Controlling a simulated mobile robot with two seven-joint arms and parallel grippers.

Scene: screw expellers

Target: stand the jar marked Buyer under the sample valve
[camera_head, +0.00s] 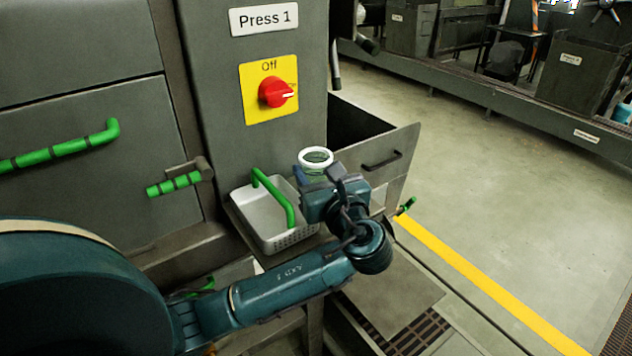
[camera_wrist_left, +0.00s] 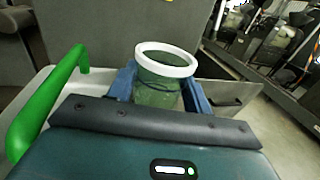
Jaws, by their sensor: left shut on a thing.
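A clear jar with a white rim (camera_head: 316,157) is held upright in my left gripper (camera_head: 315,178), which is shut on it. In the left wrist view the jar (camera_wrist_left: 158,92) stands between the two blue fingers (camera_wrist_left: 160,88). Its mouth is open and its glass looks greenish. No marking on it can be read in either view. The jar is beside a white basket with a green handle. A dark spout-like part (camera_head: 336,70) hangs above and right of the jar; I cannot tell if it is the sample valve. My right gripper is not in view.
The white perforated basket (camera_head: 288,240) with its green handle sits on a shelf left of my gripper. An open grey bin (camera_head: 395,165) is just right of the jar. The Press 1 cabinet (camera_head: 225,130), with a red switch (camera_head: 277,92), stands behind. Floor at the right is clear.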

